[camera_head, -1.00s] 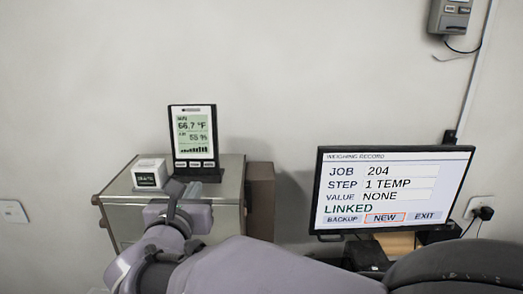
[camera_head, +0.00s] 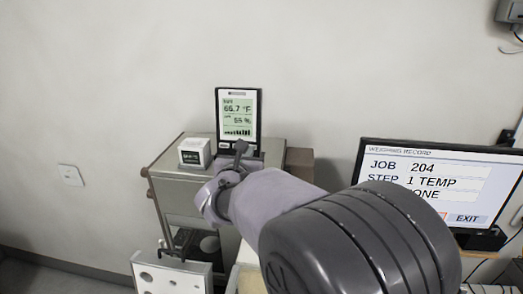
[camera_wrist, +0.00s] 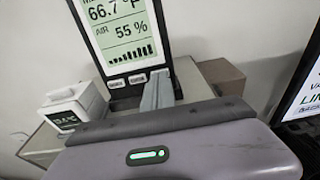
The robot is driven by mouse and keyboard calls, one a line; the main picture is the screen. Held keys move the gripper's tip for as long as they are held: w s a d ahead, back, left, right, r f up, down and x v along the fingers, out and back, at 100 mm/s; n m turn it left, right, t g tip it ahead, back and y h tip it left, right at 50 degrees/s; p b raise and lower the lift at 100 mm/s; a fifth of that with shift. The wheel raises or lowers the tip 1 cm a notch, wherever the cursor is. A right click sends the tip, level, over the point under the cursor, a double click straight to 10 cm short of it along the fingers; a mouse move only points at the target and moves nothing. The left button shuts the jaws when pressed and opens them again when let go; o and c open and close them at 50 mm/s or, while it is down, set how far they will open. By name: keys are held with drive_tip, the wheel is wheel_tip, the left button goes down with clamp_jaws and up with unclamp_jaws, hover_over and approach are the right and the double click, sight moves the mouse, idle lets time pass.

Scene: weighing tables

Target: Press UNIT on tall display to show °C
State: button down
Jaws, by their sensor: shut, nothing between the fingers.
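The tall display (camera_head: 239,115) is a black upright panel with a pale green screen, standing on a cabinet. In the wrist view the tall display (camera_wrist: 125,35) reads 66.7 °F and AIR 55 %, with a bar row below. Two light buttons (camera_wrist: 117,84) show under its screen. The right end of the button row is hidden behind my finger, and I cannot read the labels. My gripper (camera_head: 241,148) is shut and empty, in front of the display's lower edge. In the wrist view my gripper (camera_wrist: 160,78) overlaps the lower right of the display; I cannot tell whether it touches.
A small white cube display (camera_head: 194,152) stands left of the tall display on the cabinet top (camera_head: 268,149). A brown box (camera_head: 299,163) is at the cabinet's right. A monitor (camera_head: 440,154) with JOB 204 and STEP 1 TEMP stands farther right, partly behind my arm.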

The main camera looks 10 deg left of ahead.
drive_tip(key=shift+w, duration=0.65)
drive_tip(key=shift+f, duration=0.15)
drive_tip(key=shift+w+f+b, duration=0.25)
drive_tip(key=shift+w+b, duration=0.1)
drive_tip(key=shift+b, duration=0.55)
drive_tip(key=shift+w+b, duration=0.1)
drive_tip(key=shift+b, duration=0.35)
drive_tip(key=shift+r, duration=0.4)
drive_tip(key=shift+f, duration=0.1)
